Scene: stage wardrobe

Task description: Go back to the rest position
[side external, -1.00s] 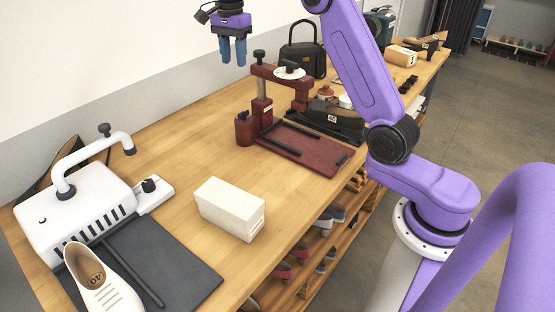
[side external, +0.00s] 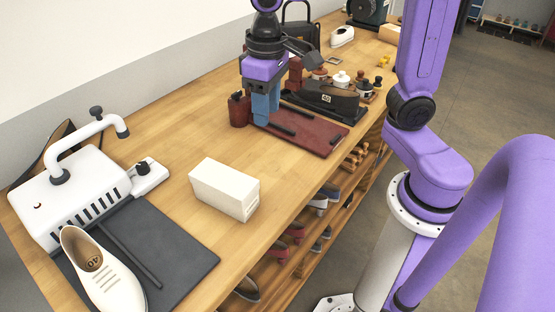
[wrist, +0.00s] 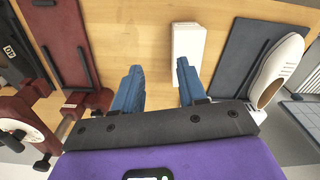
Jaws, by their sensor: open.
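My gripper (side external: 265,108) is purple with blue fingers and points down over the bench, beside the dark red press. In the wrist view my gripper (wrist: 157,80) has its two blue fingers apart with nothing between them. I cannot tell how far above the bench the fingertips are.
A white box (side external: 225,188) stands on the bench (side external: 165,125), apart from my gripper. A white machine (side external: 75,195) and a dark mat (side external: 185,250) with a cream shoe (side external: 103,275) are at the left. A black shoe (side external: 325,100) and several small bottles stand behind the red plate.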

